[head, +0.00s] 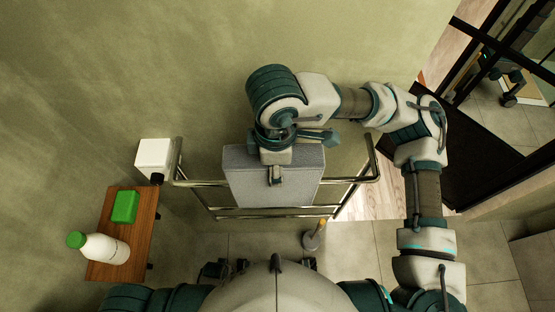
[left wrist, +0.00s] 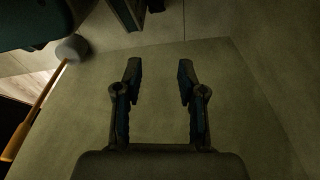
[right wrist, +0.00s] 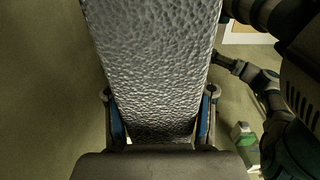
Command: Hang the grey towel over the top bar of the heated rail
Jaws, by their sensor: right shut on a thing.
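The grey towel (head: 250,185) hangs folded at the middle of the heated rail (head: 205,184). It hides the middle of the top bar, so I cannot tell whether it rests over the bar or is in front of it. My right gripper (head: 276,170) reaches in from above and is shut on the towel's upper part. In the right wrist view the towel (right wrist: 150,60) fills the space between the fingers (right wrist: 160,115). My left gripper (left wrist: 159,80) is open and empty in the left wrist view, over plain floor; I cannot make it out in the head view.
A white box (head: 154,154) is at the rail's left end. A wooden shelf (head: 140,225) beside it holds a green block (head: 125,206) and a white bottle (head: 105,248) with a green cap. A brush-like thing (head: 312,241) stands on the floor below the rail. A dark-framed glass door is at right.

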